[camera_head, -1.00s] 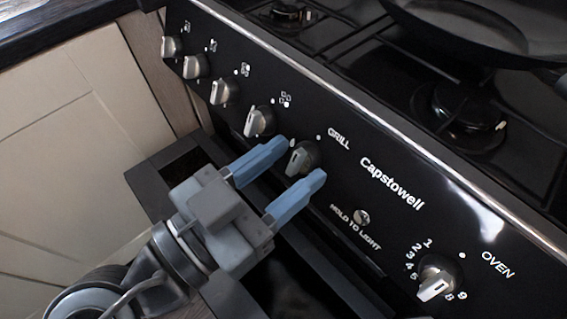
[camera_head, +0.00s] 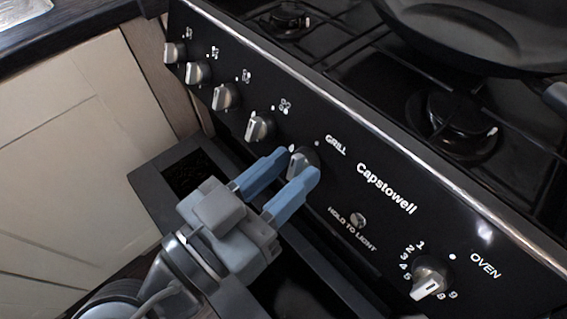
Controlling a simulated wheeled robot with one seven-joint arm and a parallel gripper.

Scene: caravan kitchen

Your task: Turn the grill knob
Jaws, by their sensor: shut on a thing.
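The grill knob (camera_head: 299,161) is a silver dial on the black control panel, just left of the printed word GRILL. My gripper (camera_head: 298,170) has its two blue fingers closed around the knob, one on its left and one on its right. The fingertips partly cover the knob's front and sides, so its exact pointer angle is hard to read.
Several more silver knobs run up the panel (camera_head: 384,185) to the left, the nearest being a burner knob (camera_head: 260,127). The oven knob (camera_head: 430,277) is at lower right, and the hold-to-light button (camera_head: 358,220) lies between. A dark pan (camera_head: 480,35) sits on the hob above.

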